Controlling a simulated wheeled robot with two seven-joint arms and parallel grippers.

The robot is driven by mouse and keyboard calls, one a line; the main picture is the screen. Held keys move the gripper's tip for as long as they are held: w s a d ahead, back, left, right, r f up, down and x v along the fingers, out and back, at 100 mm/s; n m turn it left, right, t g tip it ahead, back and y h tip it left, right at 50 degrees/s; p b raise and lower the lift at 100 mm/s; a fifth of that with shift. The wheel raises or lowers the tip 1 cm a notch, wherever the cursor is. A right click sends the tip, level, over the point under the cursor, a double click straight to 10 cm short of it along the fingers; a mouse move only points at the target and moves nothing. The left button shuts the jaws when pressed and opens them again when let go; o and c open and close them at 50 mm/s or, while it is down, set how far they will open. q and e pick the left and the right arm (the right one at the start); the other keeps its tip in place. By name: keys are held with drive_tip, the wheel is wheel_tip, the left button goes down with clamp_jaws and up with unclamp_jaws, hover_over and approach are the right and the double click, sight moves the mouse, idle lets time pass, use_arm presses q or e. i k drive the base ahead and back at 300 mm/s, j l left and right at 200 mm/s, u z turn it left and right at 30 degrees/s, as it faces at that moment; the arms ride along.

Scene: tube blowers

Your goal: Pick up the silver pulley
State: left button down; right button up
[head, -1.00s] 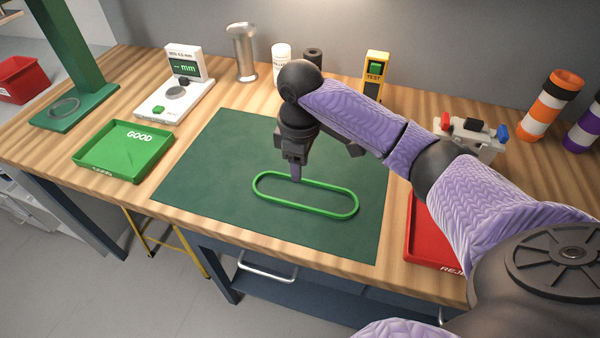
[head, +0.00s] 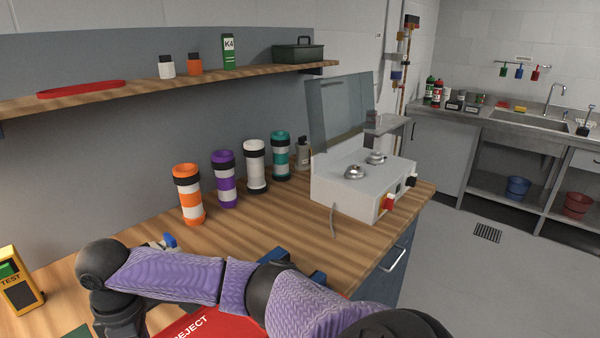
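Two silver round parts sit on top of a white machine (head: 343,187) at the right end of the bench: a nearer one (head: 355,173) and a farther one (head: 376,158). They look like pulleys, but I cannot tell which one is the silver pulley. My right arm crosses the bottom of the head view, with its wrist at the lower left. My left gripper is not in view.
A clear raised cover (head: 340,108) stands behind the machine. Several banded tubes, including an orange one (head: 188,194) and a purple one (head: 225,179), stand left of it. A red REJECT tray (head: 190,328) is partly behind my arm. Bench in front of the tubes is mostly clear.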

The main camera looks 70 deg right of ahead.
sight(351, 174)
drive_tip(key=z, duration=2.6)
